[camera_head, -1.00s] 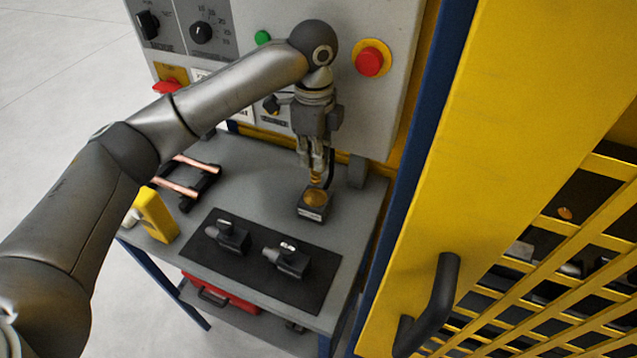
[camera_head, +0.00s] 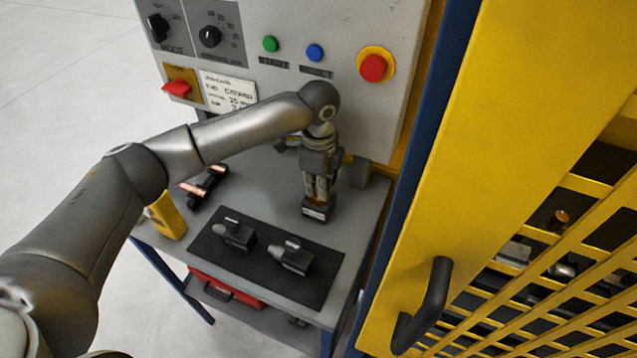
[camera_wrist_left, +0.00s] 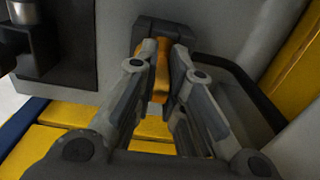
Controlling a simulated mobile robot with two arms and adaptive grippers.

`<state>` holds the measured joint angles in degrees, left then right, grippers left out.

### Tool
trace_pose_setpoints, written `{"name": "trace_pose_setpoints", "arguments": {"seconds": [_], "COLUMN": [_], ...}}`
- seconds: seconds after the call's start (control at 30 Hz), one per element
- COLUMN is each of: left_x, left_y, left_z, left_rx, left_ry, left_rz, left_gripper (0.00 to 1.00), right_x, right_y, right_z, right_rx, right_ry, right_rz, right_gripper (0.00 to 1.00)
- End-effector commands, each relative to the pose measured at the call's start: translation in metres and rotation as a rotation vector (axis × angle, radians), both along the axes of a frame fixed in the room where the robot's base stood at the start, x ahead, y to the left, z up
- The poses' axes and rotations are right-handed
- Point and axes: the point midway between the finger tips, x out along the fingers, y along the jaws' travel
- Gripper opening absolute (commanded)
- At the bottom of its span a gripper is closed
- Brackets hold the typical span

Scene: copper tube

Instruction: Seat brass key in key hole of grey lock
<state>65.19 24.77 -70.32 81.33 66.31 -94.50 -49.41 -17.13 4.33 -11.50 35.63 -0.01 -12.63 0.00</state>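My left gripper (camera_head: 318,192) points down at a small dark grey block with a white label, which looks like the lock (camera_head: 316,212). The gripper's tips reach right down to the block's top and hide it in the head view. In the left wrist view an orange-brass piece, apparently the brass key (camera_wrist_left: 180,68), sits between the two fingers, which look closed on it. The dark end of the block (camera_wrist_left: 165,29) shows beyond the fingertips. The key hole is hidden, so how deep the key sits cannot be told. My right gripper is out of view.
A black mat (camera_head: 263,269) with two dark fittings lies in front of the block. A yellow box (camera_head: 166,216) and a dark holder with copper tube (camera_head: 203,187) stand at left. The control panel (camera_head: 342,75) rises behind; a yellow cage door (camera_head: 470,180) borders the right.

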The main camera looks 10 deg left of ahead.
Motion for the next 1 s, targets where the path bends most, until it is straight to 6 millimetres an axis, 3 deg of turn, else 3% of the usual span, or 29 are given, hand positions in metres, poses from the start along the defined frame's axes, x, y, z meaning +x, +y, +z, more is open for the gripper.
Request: {"name": "trace_pose_setpoints", "arguments": {"seconds": [0.17, 0.57, 1.0], "left_x": [0.0, 0.0, 0.0], "left_y": [0.0, 0.0, -0.001], "left_z": [0.0, 0.007, 0.092], "left_rx": [0.0, 0.001, -0.002], "left_ry": [0.001, -0.001, -0.003], "left_rz": [0.0, 0.0, -0.001], "left_gripper": [0.32, 0.32, 0.32], "right_x": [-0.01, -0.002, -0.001], "right_y": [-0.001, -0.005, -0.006], "right_z": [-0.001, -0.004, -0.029], "right_rx": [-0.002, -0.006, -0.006], "right_ry": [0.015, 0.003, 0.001], "right_rz": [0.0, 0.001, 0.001], "right_gripper": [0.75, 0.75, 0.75]}}
